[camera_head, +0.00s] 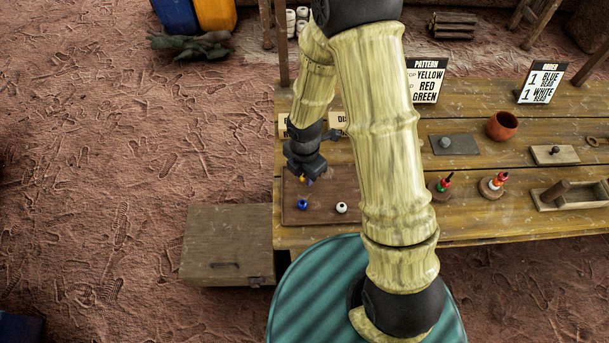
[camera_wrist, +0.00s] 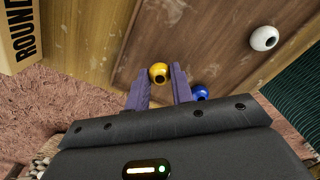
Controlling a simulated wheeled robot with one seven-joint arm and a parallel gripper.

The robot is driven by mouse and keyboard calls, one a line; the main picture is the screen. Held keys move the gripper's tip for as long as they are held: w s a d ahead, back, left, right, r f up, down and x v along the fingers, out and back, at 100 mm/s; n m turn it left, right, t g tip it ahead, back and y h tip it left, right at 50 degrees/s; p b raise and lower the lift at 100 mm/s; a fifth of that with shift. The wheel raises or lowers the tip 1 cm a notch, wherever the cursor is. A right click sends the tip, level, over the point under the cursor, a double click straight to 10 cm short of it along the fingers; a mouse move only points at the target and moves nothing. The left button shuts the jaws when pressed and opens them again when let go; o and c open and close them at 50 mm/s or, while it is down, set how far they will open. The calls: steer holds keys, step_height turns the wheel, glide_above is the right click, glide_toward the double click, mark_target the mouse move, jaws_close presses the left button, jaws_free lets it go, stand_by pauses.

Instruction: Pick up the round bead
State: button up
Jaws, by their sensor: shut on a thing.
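A round yellow bead (camera_wrist: 159,73) with a dark hole sits between the tips of my gripper's two purple-grey fingers in the wrist view. My gripper (camera_wrist: 159,86) is shut on it. In the head view my gripper (camera_head: 306,180) points down over the left part of the brown board (camera_head: 322,195), with a bit of the yellow bead showing at its tips. A blue bead (camera_head: 303,204) and a white bead (camera_head: 341,207) lie on the board in front of it. The wrist view also shows the blue bead (camera_wrist: 200,92), partly behind a finger, and the white bead (camera_wrist: 264,38).
A sign reading ROUND (camera_wrist: 22,35) stands at the wrist view's left. To the right on the wooden table (camera_head: 470,220) are bead stacks on round bases (camera_head: 492,187), a grey slab (camera_head: 453,145), a clay pot (camera_head: 502,126) and a wooden tray (camera_head: 580,199). My arm hides the middle.

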step_height(320, 180, up, 9)
steer(key=p, duration=0.1)
steer(key=shift+f, duration=0.15)
stand_by(0.6)
